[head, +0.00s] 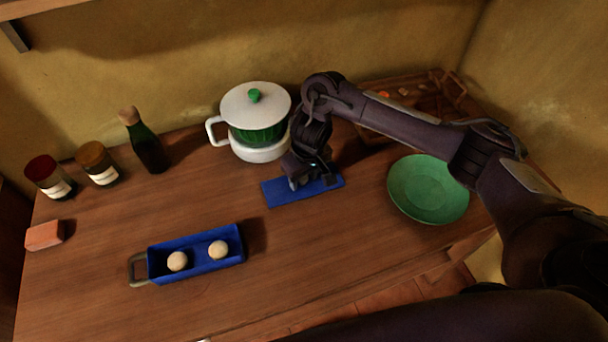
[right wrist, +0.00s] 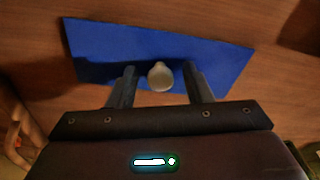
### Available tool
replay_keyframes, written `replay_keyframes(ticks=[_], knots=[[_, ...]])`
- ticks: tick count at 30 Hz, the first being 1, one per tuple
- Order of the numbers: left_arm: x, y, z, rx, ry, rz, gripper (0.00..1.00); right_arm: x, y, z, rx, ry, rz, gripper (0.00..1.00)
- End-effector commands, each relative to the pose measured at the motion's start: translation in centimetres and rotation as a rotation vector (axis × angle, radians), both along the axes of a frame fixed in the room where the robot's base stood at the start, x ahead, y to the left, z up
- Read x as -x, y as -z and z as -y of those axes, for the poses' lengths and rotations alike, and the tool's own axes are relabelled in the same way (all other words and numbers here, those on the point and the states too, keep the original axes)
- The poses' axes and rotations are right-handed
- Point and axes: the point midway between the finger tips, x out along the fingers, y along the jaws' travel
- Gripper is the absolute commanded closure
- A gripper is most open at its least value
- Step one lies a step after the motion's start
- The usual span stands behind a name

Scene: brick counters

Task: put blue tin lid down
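The blue tin lid (head: 278,193) is a flat blue rectangle that appears to lie on the wooden counter, below the white pot. In the right wrist view the lid (right wrist: 215,60) has a pale round knob (right wrist: 160,76) at its middle. My right gripper (head: 308,184) is over the lid and hides part of it. Its fingers (right wrist: 161,86) are apart on either side of the knob, with a gap on each side. The blue tin (head: 197,268), lidless, holds two pale round balls (head: 178,261) and has a handle at its left end. My left gripper is not in view.
A white and green pot (head: 257,132) stands behind the lid. A green plate (head: 428,190) is to the right, with a brown tray (head: 449,91) behind it. A bottle (head: 147,152), two jars (head: 97,163) and a reddish block (head: 44,235) are at left. Bare counter lies in front of the lid.

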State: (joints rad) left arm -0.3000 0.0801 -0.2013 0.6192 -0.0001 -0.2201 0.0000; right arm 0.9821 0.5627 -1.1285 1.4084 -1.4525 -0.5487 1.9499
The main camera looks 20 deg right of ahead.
Motion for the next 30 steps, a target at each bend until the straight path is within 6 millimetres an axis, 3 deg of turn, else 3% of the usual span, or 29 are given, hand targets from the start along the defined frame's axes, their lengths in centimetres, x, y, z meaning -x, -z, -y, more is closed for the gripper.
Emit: replay_keyframes(ticks=[7,21,30], knots=[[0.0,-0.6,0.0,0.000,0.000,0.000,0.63,0.0,-1.2,0.1,0.001,-0.001,0.003,0.55],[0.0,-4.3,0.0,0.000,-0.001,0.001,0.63,1.1,-10.5,0.4,0.003,-0.001,0.005,0.55],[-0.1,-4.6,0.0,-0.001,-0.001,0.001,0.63,1.4,-12.2,0.4,0.001,0.000,0.000,0.55]])
